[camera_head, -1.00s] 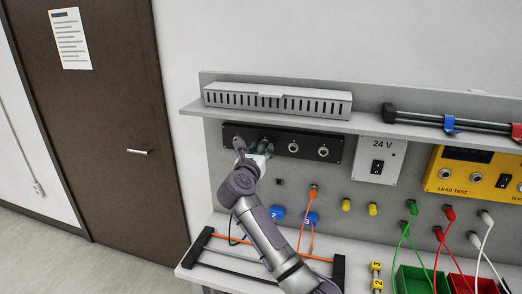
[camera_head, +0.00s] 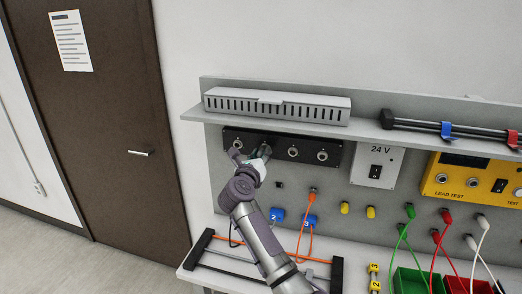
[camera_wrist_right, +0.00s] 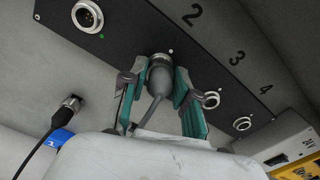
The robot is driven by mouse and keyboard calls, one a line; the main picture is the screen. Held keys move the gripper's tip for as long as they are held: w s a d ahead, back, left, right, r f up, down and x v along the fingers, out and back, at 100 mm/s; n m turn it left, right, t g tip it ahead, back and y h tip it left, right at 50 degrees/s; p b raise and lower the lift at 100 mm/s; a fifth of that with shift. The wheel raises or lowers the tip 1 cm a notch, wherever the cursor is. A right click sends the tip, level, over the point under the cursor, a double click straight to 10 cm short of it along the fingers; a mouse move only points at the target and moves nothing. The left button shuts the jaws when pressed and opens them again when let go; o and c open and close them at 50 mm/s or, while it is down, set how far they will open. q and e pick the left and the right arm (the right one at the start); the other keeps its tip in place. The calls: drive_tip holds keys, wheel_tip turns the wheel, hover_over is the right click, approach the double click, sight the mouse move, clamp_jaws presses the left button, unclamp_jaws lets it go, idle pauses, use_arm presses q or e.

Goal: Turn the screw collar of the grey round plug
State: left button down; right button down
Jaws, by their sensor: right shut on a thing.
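The grey round plug (camera_wrist_right: 160,76) sits at the second socket of the black panel (camera_wrist_right: 215,58), with its grey cable bending down from its back. My right gripper (camera_head: 259,154) is at the left part of this panel and mostly hides the plug in the head view. In the right wrist view its teal fingers (camera_wrist_right: 157,86) are on both sides of the plug, shut on its collar. Whether the plug is fully seated cannot be seen. My left gripper is not in view.
A bare socket (camera_wrist_right: 88,15) is left of the plug; two more sockets (camera_head: 293,153) (camera_head: 322,156) are to its right. A black plug with a cable (camera_wrist_right: 69,104) is below the panel. A shelf (camera_head: 300,120) overhangs it; orange leads (camera_head: 299,235) hang below.

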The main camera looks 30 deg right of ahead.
drive_tip(key=n+p, duration=0.2)
drive_tip(key=n, duration=0.1)
drive_tip(key=shift+r+n+p, duration=0.1)
drive_tip(key=shift+n+p, duration=0.65)
drive_tip(key=shift+n, duration=1.45)
drive_tip(key=n, duration=1.3)
drive_tip(key=shift+f, duration=0.2)
drive_tip(key=shift+n, duration=0.3)
drive_tip(key=c, duration=0.8)
unclamp_jaws()
drive_tip(key=shift+c, duration=0.2)
